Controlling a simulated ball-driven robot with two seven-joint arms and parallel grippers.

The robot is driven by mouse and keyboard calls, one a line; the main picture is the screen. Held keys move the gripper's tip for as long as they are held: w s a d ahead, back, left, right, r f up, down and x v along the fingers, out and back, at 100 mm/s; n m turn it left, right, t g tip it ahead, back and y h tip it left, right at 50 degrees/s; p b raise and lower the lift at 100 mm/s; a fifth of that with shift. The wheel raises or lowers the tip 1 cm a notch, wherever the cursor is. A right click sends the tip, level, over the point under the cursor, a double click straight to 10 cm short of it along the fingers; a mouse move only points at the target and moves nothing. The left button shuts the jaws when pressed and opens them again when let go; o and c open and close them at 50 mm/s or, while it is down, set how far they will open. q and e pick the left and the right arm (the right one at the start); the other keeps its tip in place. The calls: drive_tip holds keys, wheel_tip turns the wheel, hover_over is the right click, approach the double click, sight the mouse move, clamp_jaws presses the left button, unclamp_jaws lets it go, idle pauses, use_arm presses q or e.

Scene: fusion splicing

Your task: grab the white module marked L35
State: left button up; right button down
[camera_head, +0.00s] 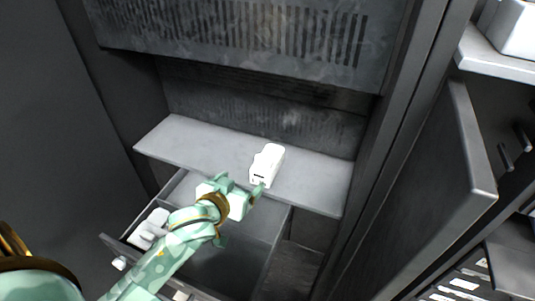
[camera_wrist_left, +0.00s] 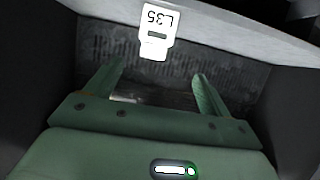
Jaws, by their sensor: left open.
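The white module (camera_head: 266,165) stands on a grey shelf (camera_head: 190,142) inside the cabinet, near the shelf's front edge. In the left wrist view the white module (camera_wrist_left: 157,31) shows the mark L35, upside down, on its face. My left gripper (camera_head: 242,186) is open and empty, just in front of the module and to its lower left in the head view. In the left wrist view its two fingers (camera_wrist_left: 155,88) are spread apart, and the module lies beyond them, not between them. My right gripper is not in view.
An open drawer (camera_head: 225,262) lies below the shelf, with white items (camera_head: 150,228) at its left. A grey cabinet door (camera_head: 440,190) stands open at the right. Another white object (camera_head: 513,28) sits on a ledge at the upper right. The shelf beside the module is clear.

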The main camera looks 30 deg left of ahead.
sight(262, 167)
use_arm(q)
drive_tip(key=x, duration=1)
drive_tip(key=shift+d+b, duration=0.1)
drive_tip(key=shift+b, duration=0.3)
drive_tip(key=shift+w+f, duration=0.15)
drive_tip(key=shift+w, duration=0.35)
drive_tip(key=x, duration=0.2)
drive_tip(key=d+x, duration=0.1)
drive_tip(key=x, duration=0.1)
drive_tip(key=shift+w+f+b, duration=0.25)
drive_tip(key=shift+f+b, duration=0.05)
drive_tip(key=shift+w+a, duration=0.1)
drive_tip(key=shift+w, duration=0.05)
drive_tip(key=shift+c, duration=0.3)
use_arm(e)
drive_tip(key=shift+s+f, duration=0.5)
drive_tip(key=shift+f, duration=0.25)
use_arm(q)
drive_tip(key=c, duration=1.1)
drive_tip(key=shift+c, duration=0.2)
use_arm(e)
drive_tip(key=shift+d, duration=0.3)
use_arm(q)
drive_tip(key=shift+r, duration=0.1)
